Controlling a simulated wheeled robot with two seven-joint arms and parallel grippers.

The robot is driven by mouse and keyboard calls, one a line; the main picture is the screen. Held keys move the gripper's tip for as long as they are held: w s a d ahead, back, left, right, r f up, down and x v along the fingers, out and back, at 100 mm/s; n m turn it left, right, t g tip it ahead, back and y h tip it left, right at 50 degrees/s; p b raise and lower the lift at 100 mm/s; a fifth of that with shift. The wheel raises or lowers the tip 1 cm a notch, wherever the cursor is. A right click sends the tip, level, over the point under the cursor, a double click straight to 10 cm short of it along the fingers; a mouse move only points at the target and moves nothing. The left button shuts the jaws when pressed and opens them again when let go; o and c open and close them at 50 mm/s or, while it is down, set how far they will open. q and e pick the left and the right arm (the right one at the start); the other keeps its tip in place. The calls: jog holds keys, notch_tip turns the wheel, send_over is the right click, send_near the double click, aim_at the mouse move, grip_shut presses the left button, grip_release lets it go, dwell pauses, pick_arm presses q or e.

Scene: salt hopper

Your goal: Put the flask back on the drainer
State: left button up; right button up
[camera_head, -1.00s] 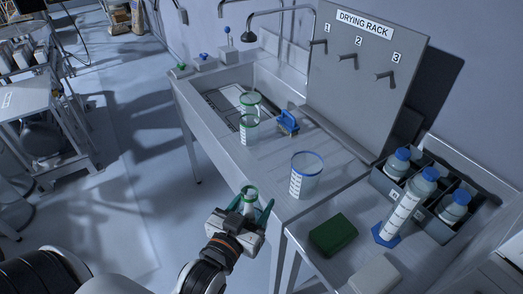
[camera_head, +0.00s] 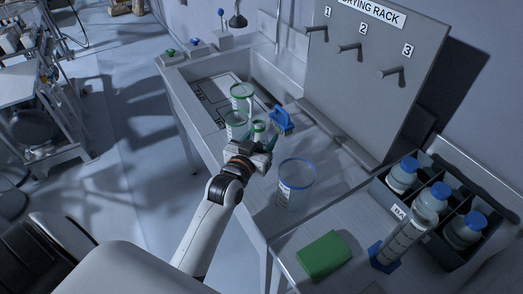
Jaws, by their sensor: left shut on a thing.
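My left gripper (camera_head: 264,143) is shut on the green-rimmed flask (camera_head: 259,127), whose neck and rim show between the fingers; its body is mostly hidden by the gripper. It is over the front of the sink bench, close to two green-rimmed beakers (camera_head: 242,91) and (camera_head: 236,118). I cannot tell whether the flask touches the bench. A flat panel with dark outlines (camera_head: 206,97) lies at the left of the bench; I cannot tell if it is the drainer. The upright drying rack (camera_head: 352,85) has three empty pegs. My right gripper is not in view.
A blue-handled brush (camera_head: 281,121) lies behind the flask. A blue-rimmed beaker (camera_head: 295,184) stands to the right of the gripper. A green sponge (camera_head: 323,255), a graduated cylinder (camera_head: 405,237) and a crate of blue-capped bottles (camera_head: 400,208) are on the right.

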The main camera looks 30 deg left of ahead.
aim_at(261, 147)
pick_arm(q)
notch_tip(261, 147, down, 3)
jog(key=shift+f, duration=0.65)
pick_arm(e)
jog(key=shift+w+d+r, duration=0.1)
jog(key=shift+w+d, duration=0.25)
pick_arm(q)
jog(key=o, duration=1.2)
jog(key=shift+f, duration=0.15)
jog(key=shift+s, duration=0.15)
jog(key=s, duration=0.3)
jog(key=s+b, duration=0.1)
jog(key=s, duration=0.6)
jog(key=shift+s+d+r+b, duration=0.25)
jog(key=shift+d+r+b, duration=0.1)
jog(key=shift+s+r, duration=0.1)
jog(key=shift+s, duration=0.45)
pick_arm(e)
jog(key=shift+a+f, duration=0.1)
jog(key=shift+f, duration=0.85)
